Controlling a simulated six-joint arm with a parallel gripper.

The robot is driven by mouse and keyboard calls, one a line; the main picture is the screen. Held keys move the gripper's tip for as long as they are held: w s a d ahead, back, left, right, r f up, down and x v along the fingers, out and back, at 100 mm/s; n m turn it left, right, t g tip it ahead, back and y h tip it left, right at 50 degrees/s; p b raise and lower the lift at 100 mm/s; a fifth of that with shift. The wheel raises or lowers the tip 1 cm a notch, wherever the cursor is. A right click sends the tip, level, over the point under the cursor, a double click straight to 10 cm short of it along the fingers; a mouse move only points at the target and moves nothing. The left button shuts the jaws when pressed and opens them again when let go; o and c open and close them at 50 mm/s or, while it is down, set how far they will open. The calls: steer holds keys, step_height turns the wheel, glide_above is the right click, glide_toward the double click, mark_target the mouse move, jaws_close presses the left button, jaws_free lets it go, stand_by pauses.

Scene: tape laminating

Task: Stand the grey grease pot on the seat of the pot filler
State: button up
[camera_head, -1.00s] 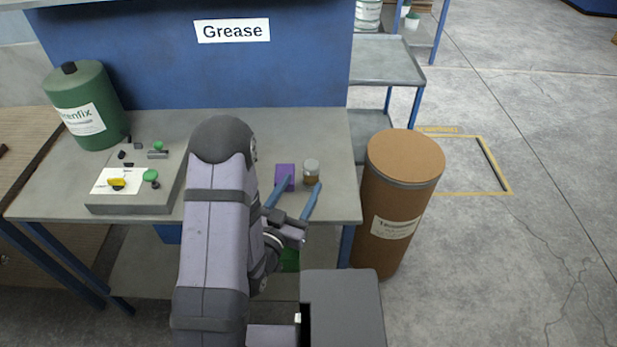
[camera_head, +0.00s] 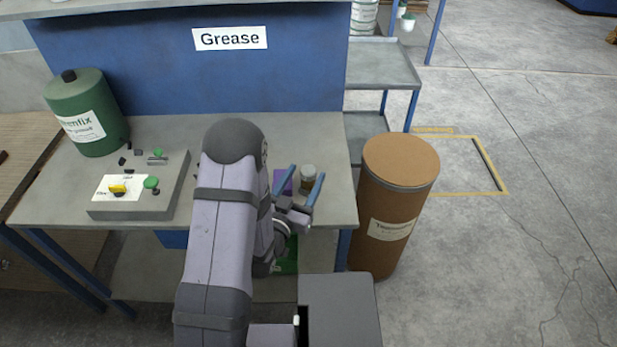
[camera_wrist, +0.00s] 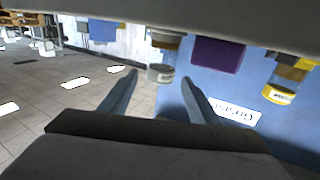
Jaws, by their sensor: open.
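The grey grease pot (camera_head: 308,181) stands upright near the right end of the bench, with a grey lid and an ochre-brown band. My gripper (camera_head: 307,171) is open, its two blue fingers pointing towards the back of the bench with the pot seen between them. The wrist view is upside down; there the pot (camera_wrist: 160,74) shows between the fingertips of my gripper (camera_wrist: 159,75). Contact cannot be told. At the left of the bench is what looks like the pot filler (camera_head: 130,212), a grey base with a white panel, yellow knob and green button. I cannot make out its seat clearly.
A purple block (camera_head: 282,182) stands just left of the pot, very close to my left finger; it also shows in the wrist view (camera_wrist: 218,54). A green drum (camera_head: 85,115) stands at the back left. A brown barrel (camera_head: 398,195) stands right of the bench. The bench's back middle is clear.

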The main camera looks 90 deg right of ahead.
mark_target(308, 170)
steer(key=shift+p+x, duration=0.4)
steer(key=shift+x, duration=1.2)
steer(key=shift+c, duration=0.7)
steer(key=c, duration=1.2)
steer(key=shift+r, duration=0.1)
steer(key=shift+r+b, duration=0.3)
steer(key=shift+r, duration=4.65)
